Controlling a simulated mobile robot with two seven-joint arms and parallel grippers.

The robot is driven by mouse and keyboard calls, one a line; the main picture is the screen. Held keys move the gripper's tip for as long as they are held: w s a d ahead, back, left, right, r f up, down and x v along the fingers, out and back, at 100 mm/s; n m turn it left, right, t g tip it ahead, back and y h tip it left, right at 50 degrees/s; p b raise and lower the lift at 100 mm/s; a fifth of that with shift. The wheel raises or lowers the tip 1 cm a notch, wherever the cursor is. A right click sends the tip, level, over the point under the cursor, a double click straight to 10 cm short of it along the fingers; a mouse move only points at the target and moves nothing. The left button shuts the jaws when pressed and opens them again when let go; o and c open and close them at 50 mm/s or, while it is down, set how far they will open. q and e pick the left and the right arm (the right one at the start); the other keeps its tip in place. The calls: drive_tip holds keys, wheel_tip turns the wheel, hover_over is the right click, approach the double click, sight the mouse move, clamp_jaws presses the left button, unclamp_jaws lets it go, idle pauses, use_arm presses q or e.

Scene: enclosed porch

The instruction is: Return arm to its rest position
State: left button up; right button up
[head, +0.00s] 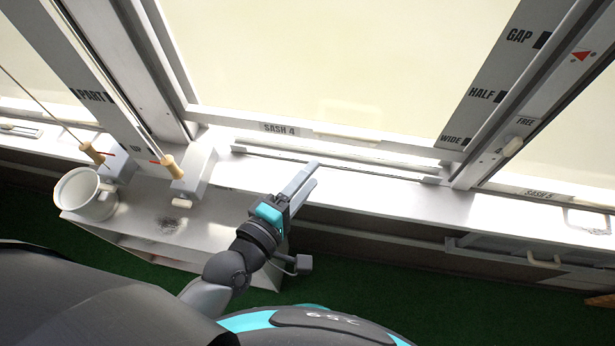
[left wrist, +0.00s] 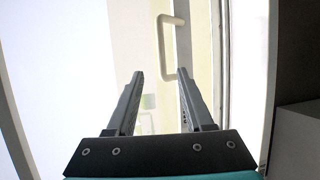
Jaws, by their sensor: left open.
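My left gripper (head: 306,180) is open and empty. In the head view its fingers point up and right, over the white sill (head: 350,197) below the sash labelled SASH 4 (head: 281,129). In the left wrist view the two fingers (left wrist: 160,76) stand apart with nothing between them. A pale handle (left wrist: 163,45) on a frame shows beyond the fingertips there, and I cannot tell its distance. My left arm reaches in from the lower left. My right gripper is not in view.
A drawer handle (head: 544,260) sticks out at right. Green floor (head: 400,280) shows below the sill.

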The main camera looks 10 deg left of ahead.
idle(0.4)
use_arm(q)
drive_tip(key=s+a+f+m+g+y+b, duration=0.1)
drive_tip(key=s+a+f+m+g+b, duration=0.15)
drive_tip(key=f, duration=0.95)
drive_tip(key=s+a+f+m+g+y+b, duration=0.1)
drive_tip(key=s+a+f+m+g+b, duration=0.2)
drive_tip(key=f, duration=0.9)
drive_tip(key=s+a+f+m+g+y+b, duration=0.1)
drive_tip(key=s+f+m+b, duration=0.3)
drive_tip(key=f, duration=0.8)
drive_tip(key=s+a+f+m+g+y+b, duration=0.1)
drive_tip(key=s+a+f+m+g+b, duration=0.2)
drive_tip(key=s+f, duration=0.6)
drive_tip(key=s+a+f+m+g+y+b, duration=0.2)
drive_tip(key=s+a+f+m+g+b, duration=0.1)
drive_tip(key=s+f, duration=0.7)
drive_tip(key=shift+a+f+m+g+b, duration=0.25)
drive_tip(key=shift+f+m+g+b, duration=0.4)
drive_tip(key=shift+b, duration=0.4)
